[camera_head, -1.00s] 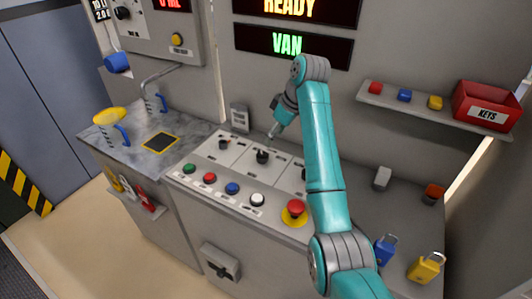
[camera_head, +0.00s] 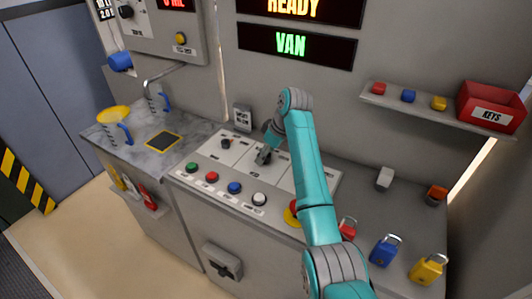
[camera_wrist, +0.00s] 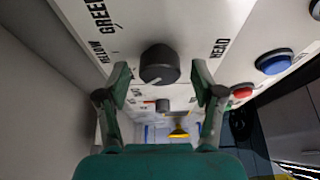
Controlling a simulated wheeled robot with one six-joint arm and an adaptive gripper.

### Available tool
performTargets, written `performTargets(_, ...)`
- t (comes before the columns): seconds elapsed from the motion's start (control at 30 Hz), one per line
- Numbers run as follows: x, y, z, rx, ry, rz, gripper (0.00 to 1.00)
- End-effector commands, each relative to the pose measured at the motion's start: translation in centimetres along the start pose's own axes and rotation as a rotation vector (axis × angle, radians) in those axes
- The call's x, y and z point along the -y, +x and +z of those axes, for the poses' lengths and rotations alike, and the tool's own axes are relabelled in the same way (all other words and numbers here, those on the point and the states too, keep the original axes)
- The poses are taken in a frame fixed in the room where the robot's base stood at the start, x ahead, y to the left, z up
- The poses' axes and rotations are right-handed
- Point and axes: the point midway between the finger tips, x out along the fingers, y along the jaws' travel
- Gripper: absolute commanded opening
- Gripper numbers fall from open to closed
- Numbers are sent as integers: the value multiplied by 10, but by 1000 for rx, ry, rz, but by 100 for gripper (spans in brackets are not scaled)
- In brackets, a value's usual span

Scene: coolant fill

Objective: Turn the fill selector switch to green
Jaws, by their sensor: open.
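A round dark knob (camera_wrist: 160,64), apparently the fill selector switch, stands on the white panel in the wrist view. GREEN (camera_wrist: 97,14) and YELLOW (camera_wrist: 103,52) labels are to its left and a HEAD label (camera_wrist: 221,48) to its right. A pale pointer mark on the knob faces down-left in that view. My gripper (camera_wrist: 160,72) is open, with one finger on each side of the knob; I cannot tell whether they touch it. In the head view my gripper (camera_head: 263,156) is over the middle panel section and mostly hides the knob.
A smaller knob (camera_head: 226,143) is on the left panel section. Green (camera_head: 191,168), red (camera_head: 212,177), blue (camera_head: 235,188) and white (camera_head: 259,199) buttons line the front. Padlocks (camera_head: 385,250) lie at right. A funnel jug (camera_head: 114,118) stands at left.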

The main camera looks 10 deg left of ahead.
Motion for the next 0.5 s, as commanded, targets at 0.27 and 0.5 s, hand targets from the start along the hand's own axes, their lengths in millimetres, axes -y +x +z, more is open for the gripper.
performTargets(0.27,0,0,0,0,0,0,7)
performTargets(0.5,0,0,0,0,15,6,7)
